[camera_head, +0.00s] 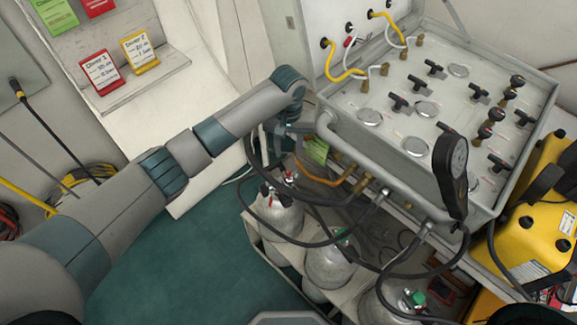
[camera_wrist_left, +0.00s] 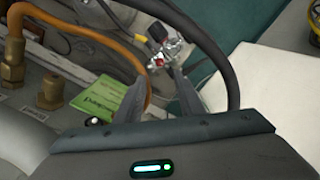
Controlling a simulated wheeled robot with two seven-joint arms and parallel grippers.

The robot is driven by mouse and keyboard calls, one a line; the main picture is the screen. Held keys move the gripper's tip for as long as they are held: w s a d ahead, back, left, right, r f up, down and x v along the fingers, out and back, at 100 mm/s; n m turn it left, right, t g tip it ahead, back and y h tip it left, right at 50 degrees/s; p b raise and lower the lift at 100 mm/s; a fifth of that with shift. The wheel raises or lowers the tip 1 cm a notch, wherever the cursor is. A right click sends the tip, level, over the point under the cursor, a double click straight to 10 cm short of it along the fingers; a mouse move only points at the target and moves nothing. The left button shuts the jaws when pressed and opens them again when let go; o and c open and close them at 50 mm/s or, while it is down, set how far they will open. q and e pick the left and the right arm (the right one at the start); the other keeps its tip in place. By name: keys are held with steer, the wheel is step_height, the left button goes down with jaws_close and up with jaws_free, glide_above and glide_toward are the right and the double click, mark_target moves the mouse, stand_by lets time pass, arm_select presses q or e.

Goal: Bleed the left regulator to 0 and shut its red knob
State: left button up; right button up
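My left gripper (camera_wrist_left: 163,82) has its two dark fingers apart, with nothing held between them. In the head view the left gripper (camera_head: 287,132) is at the panel's front left corner, pointing down above the left cylinder. The left regulator (camera_wrist_left: 160,42) is a small metal fitting with a red knob (camera_wrist_left: 159,61), just beyond the fingertips and apart from them as far as I can tell. In the head view the red knob (camera_head: 291,175) shows small on top of the left grey cylinder (camera_head: 280,213). Its gauge reading is too small to make out. My right gripper is out of view.
Black hoses (camera_head: 262,165) loop around the left regulator, and one arches close by in the wrist view (camera_wrist_left: 222,50). An orange hose (camera_wrist_left: 100,28) and a green tag (camera_wrist_left: 108,103) are beside the fingers. The air panel (camera_head: 440,110) stands above the cylinders.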

mark_target(288, 173)
arm_select(q)
step_height(288, 173, down, 11)
steer(key=shift+r+p, duration=0.15)
steer(key=shift+p, duration=0.65)
jaws_close()
